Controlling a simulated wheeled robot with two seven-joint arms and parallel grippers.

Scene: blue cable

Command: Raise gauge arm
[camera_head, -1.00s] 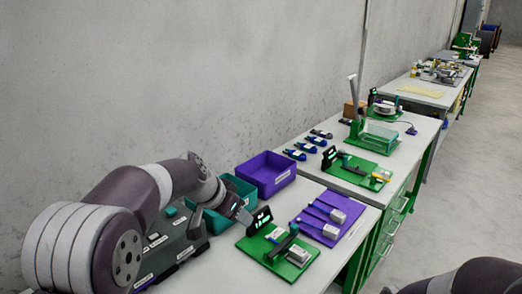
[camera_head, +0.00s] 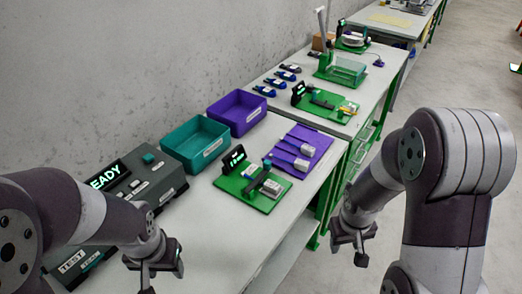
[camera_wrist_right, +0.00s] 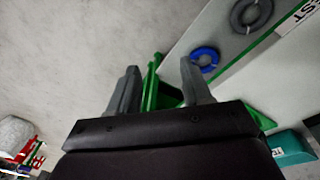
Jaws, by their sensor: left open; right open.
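The nearest gauge is a green base plate (camera_head: 262,203) with a small lit display (camera_head: 234,159). Its dark gauge arm (camera_head: 257,178) slants low across the plate, with a small grey block (camera_head: 271,188) beside it. My left gripper (camera_head: 152,275) is open and empty at the table's front left, well apart from the gauge. My right gripper (camera_head: 353,252) is open and empty, out past the table's right edge. Its two spread fingers show in the right wrist view (camera_wrist_right: 160,85), with nothing between them.
A purple mat (camera_head: 318,142) with tools lies behind the gauge. A teal bin (camera_head: 196,146), a purple bin (camera_head: 238,111) and a dark tester reading "EADY" (camera_head: 150,183) stand along the wall side. Another green gauge station (camera_head: 340,113) stands farther back. The front tabletop is clear.

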